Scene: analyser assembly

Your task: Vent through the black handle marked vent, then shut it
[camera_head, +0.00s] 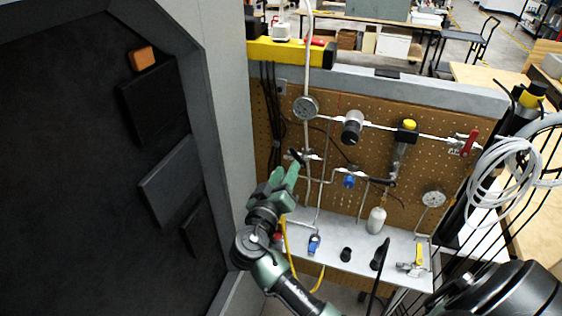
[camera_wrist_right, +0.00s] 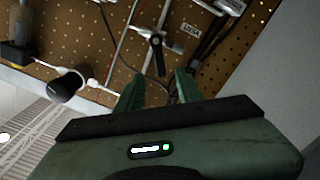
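A small black lever handle (camera_head: 296,157) sits on a valve in the pipework at the left of the brown pegboard. The wrist view shows a black handle (camera_wrist_right: 157,42) on a thin pipe, beside a small white label (camera_wrist_right: 191,29) that I cannot read surely. My right gripper (camera_head: 285,173) is just below the handle in the head view. In the wrist view its two green fingers (camera_wrist_right: 158,78) are spread apart with nothing between them, and the handle lies just beyond their tips. My left gripper is not in view.
A grey panel (camera_head: 222,90) stands close left of my right gripper.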

